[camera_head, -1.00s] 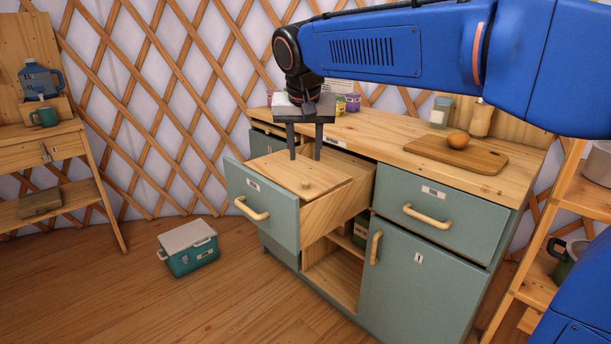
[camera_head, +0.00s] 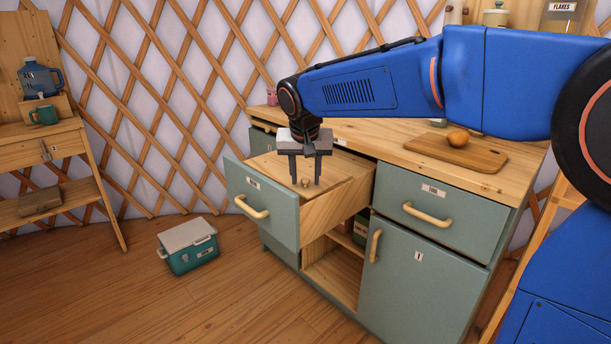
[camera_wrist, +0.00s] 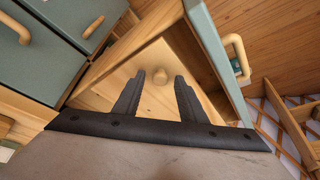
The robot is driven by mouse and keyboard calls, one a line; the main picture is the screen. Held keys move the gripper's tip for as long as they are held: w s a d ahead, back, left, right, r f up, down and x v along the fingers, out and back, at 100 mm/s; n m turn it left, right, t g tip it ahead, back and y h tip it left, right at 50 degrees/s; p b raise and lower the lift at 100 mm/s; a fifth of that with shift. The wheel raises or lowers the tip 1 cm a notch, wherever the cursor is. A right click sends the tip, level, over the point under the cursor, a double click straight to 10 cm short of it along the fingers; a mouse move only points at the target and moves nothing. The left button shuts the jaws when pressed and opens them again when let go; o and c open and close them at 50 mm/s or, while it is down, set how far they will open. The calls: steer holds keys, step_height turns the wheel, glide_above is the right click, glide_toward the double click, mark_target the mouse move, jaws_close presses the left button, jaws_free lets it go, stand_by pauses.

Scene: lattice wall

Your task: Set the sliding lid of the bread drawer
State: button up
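The bread drawer (camera_head: 264,194) is pulled out of the green cabinet, with a cream handle on its front. Its pale wooden lid (camera_head: 272,170) lies flat in the top of the drawer and has a small round knob (camera_head: 305,183). In the wrist view the knob (camera_wrist: 160,78) shows between the fingertips, against the lid (camera_wrist: 153,60). My gripper (camera_head: 304,182) points down over the lid with its fingers apart, one on each side of the knob. It is open; whether the fingers touch the knob cannot be told.
The wooden countertop (camera_head: 370,137) holds a cutting board (camera_head: 440,152) with a round brown item. A closed drawer (camera_head: 440,215) and a cabinet door (camera_head: 415,275) are to the right. A teal cooler (camera_head: 188,250) stands on the floor at left. The floor before the cabinet is clear.

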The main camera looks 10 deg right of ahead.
jaws_close()
steer(key=shift+s+a, duration=0.45)
steer(key=shift+a, duration=0.2)
steer(key=shift+s+a, duration=0.45)
steer(key=shift+a, duration=0.2)
jaws_free()
steer(key=shift+a, duration=0.1)
steer(key=shift+r, duration=0.1)
steer(key=v, duration=1.7)
steer(key=shift+s, duration=0.15)
steer(key=shift+r, duration=0.1)
